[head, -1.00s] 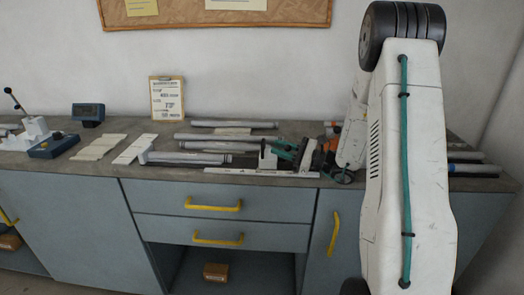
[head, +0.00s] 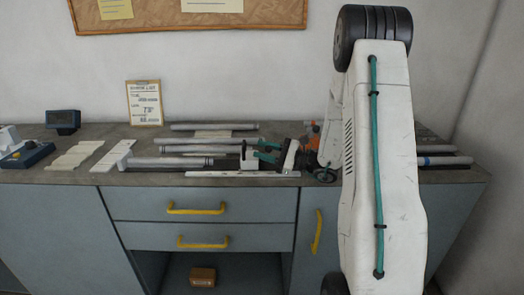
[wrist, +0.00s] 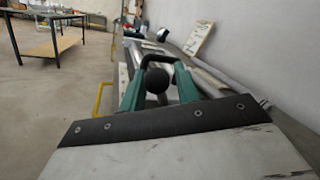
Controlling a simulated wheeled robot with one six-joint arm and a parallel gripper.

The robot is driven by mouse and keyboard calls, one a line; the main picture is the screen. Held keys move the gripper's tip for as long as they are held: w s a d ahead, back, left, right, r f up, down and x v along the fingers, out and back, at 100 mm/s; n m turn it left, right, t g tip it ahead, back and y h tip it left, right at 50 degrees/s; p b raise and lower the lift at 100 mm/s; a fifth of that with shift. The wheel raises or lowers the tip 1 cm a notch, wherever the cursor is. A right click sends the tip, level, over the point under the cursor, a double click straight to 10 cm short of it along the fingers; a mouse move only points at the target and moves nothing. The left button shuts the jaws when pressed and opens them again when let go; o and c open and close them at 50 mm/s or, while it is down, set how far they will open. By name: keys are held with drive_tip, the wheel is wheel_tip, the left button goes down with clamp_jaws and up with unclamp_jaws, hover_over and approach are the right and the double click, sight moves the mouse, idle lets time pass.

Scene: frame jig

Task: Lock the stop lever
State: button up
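My gripper (head: 268,151) has green fingers and is low over the bench, pointing left. In the wrist view its fingers (wrist: 159,88) stand apart on either side of a round black knob (wrist: 156,80), which seems to be the stop lever's. Narrow gaps seem to show beside the knob; I cannot tell whether either finger touches it. A white block (head: 249,158) with a dark part stands just left of the fingertips in the head view, behind a pale ruled strip (head: 225,174). The lever's shaft and base are hidden by my gripper.
Metal tubes (head: 210,141) lie along the bench, with more at the right behind my arm. White flat pieces (head: 115,155), a clipboard (head: 144,103) and a dark blue box (head: 63,120) are at the left. Yellow drawer handles (head: 196,209) stick out in front.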

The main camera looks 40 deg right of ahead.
drive_tip(key=v, duration=0.7)
